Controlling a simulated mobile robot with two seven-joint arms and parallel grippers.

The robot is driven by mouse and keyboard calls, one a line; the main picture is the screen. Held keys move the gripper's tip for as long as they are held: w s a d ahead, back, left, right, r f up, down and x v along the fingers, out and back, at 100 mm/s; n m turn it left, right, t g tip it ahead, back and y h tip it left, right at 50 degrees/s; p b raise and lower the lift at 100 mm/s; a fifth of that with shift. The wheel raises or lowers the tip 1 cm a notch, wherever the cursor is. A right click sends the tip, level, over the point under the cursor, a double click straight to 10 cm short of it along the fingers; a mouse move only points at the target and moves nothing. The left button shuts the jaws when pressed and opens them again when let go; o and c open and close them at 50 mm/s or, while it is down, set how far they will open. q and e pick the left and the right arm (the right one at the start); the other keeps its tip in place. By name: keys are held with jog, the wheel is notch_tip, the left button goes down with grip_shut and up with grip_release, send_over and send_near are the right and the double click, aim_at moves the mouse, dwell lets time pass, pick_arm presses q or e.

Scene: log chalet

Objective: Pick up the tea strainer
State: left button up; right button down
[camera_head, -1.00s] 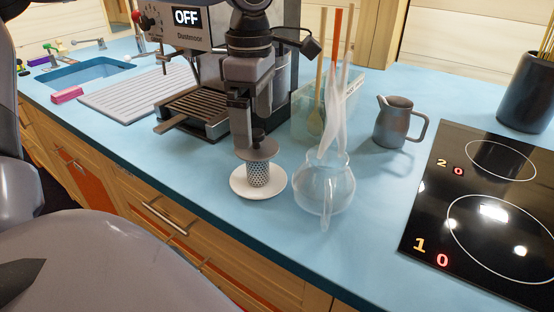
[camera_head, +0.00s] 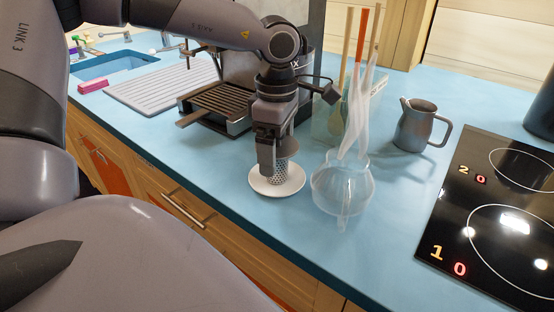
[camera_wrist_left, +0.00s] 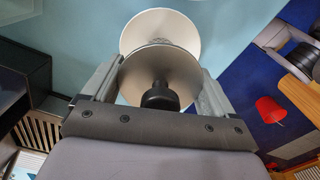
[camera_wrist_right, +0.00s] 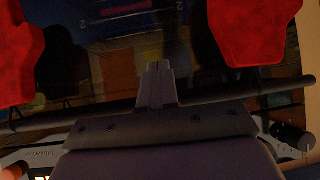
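The tea strainer (camera_head: 279,173) is a metal mesh cylinder with a round disc lid and a black knob. It stands upright on a white saucer (camera_head: 295,187) on the blue counter. My left gripper (camera_head: 268,168) is down at the strainer and hides part of it. In the left wrist view, the strainer's lid and black knob (camera_wrist_left: 159,96) lie between the two spread fingers of the left gripper (camera_wrist_left: 155,88), with the saucer (camera_wrist_left: 140,28) beyond. I cannot tell whether a finger touches the lid. My right gripper (camera_wrist_right: 157,84) is shut and empty, away from the counter top.
Behind are a clear utensil holder (camera_head: 328,125), a metal pitcher (camera_head: 415,126) and the coffee machine's drip tray (camera_head: 215,105). A black cooktop (camera_head: 500,215) is at right. Red cloth-like items (camera_wrist_right: 255,30) hang near the right gripper.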

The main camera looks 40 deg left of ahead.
pick_arm(q)
jog(key=shift+c, duration=0.6)
